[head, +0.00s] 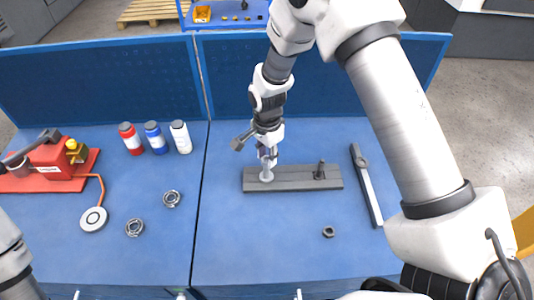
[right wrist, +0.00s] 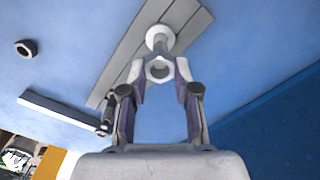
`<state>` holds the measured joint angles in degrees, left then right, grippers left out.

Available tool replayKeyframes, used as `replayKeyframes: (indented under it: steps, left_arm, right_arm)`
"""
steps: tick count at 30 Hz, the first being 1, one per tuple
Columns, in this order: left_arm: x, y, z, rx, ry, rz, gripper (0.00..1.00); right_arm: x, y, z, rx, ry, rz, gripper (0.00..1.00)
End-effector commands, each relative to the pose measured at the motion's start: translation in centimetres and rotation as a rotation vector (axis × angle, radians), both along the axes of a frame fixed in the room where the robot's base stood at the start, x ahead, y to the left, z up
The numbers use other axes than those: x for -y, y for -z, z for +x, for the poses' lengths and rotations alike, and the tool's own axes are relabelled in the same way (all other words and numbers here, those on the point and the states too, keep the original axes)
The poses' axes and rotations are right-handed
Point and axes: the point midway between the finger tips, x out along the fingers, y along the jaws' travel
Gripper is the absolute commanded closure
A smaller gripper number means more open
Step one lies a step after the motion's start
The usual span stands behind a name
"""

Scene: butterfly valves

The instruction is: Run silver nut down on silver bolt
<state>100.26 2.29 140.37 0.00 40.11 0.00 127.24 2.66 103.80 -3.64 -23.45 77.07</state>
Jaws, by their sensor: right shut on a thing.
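My right gripper (head: 267,156) points down over the left part of a grey plate (head: 293,185). It is shut on the silver nut, whose light hexagonal ring (right wrist: 159,69) shows between the fingertips in the right wrist view. The silver bolt (head: 267,176) stands upright on the plate, with a wide round base, directly below the fingers. It also shows in the right wrist view (right wrist: 159,38). The nut is at the bolt's upper end, in line with it. I cannot tell how far it is threaded on. My left gripper is out of view.
A dark bolt (head: 319,170) stands on the plate's right part. A dark nut (head: 328,232) and a long grey bar tool (head: 366,185) lie to the right. Two metal rings (head: 172,198), several bottles (head: 153,138) and a red device (head: 55,165) are left.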

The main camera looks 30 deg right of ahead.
Motion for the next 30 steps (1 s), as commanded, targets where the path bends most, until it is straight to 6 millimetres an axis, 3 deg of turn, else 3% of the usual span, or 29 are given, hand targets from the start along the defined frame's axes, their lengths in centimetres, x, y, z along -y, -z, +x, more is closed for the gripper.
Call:
replayKeyframes:
  steps: [30]
  left_arm:
    - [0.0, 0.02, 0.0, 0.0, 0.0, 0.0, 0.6]
  right_arm:
    - [0.0, 0.57, 0.1, 0.001, 0.0, 0.0, 1.0]
